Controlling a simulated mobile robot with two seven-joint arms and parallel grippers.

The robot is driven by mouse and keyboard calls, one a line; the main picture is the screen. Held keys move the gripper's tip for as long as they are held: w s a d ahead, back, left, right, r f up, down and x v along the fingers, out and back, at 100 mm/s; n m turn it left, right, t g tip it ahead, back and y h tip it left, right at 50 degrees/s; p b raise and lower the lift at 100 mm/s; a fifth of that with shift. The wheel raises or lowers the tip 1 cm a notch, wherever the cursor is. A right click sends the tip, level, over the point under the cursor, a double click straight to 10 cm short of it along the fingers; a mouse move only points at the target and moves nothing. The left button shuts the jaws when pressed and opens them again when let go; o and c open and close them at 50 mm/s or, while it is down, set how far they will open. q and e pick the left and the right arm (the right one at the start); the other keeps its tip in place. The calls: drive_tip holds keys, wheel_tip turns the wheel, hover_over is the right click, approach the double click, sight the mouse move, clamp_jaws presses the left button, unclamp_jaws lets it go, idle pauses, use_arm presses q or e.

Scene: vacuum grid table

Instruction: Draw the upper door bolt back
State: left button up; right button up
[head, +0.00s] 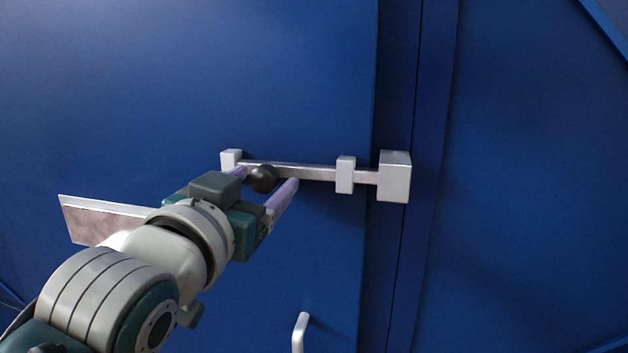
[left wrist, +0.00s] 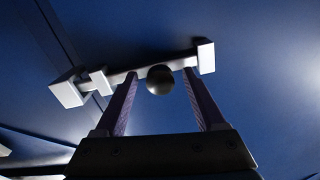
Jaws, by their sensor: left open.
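The upper door bolt (head: 312,172) is a silver bar lying across the blue door, running through guide blocks into a larger silver keeper block (head: 395,176) on the frame at the right. A dark round knob (head: 264,179) sticks out from the bar near its left end. My left gripper (head: 268,176) is open, with one purple finger on each side of the knob. In the left wrist view the knob (left wrist: 160,80) sits between the fingertips of the gripper (left wrist: 160,78), with gaps visible on both sides. The right gripper is not in view.
The blue door (head: 180,70) fills the left and middle. A vertical seam and frame strip (head: 435,250) stand right of it. A silver handle (head: 300,332) sits on the door below the bolt. The door face around the bolt is clear.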

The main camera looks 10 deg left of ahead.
use_arm(q)
drive_tip(key=shift+c, duration=0.4)
clamp_jaws()
idle(0.9)
